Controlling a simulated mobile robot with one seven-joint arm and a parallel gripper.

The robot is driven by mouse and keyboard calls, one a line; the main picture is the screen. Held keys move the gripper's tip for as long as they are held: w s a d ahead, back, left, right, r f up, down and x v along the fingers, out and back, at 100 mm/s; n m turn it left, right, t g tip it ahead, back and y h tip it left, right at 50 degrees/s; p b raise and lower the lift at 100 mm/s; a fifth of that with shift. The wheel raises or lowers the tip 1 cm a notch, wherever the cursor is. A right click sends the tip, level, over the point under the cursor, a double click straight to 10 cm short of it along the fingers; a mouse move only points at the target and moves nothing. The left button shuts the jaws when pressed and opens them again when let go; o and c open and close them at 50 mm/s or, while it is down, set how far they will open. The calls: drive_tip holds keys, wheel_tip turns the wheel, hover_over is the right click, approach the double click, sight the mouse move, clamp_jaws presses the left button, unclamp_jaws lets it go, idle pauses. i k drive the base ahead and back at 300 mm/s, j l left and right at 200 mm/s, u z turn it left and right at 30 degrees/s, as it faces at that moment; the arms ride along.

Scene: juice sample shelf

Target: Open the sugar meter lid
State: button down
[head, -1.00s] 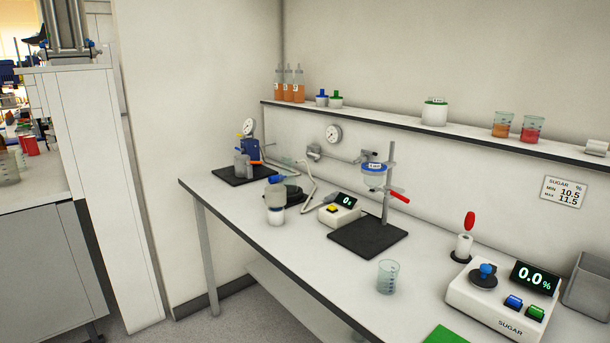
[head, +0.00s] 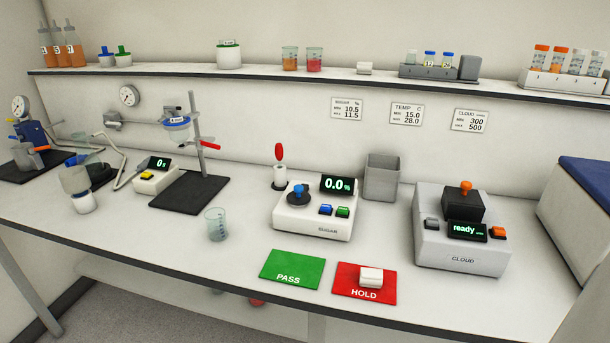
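The sugar meter (head: 312,222) is a white box near the middle of the bench in the head view. Its display (head: 338,184) reads 0.0 %. Its lid (head: 299,196) is a dark round disc with a blue knob, and it looks shut on the meter's top left. A blue button (head: 326,209) and a green button (head: 343,211) sit to the right of the lid. My gripper is not in view.
A red-topped holder (head: 279,168) stands just behind the meter, and a grey bin (head: 381,178) is to its right. A beaker (head: 216,224) stands to the left. Green PASS (head: 292,267) and red HOLD (head: 347,285) mats lie in front. The cloud meter (head: 460,243) is further right.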

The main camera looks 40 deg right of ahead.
sight(299, 196)
drive_tip(key=i+l+u, duration=0.1)
drive_tip(key=l, duration=0.5)
drive_tip(key=i+l, duration=0.1)
drive_tip(key=l, duration=0.5)
drive_tip(key=l+u, duration=0.15)
drive_tip(key=l, duration=0.45)
drive_tip(key=i, duration=0.05)
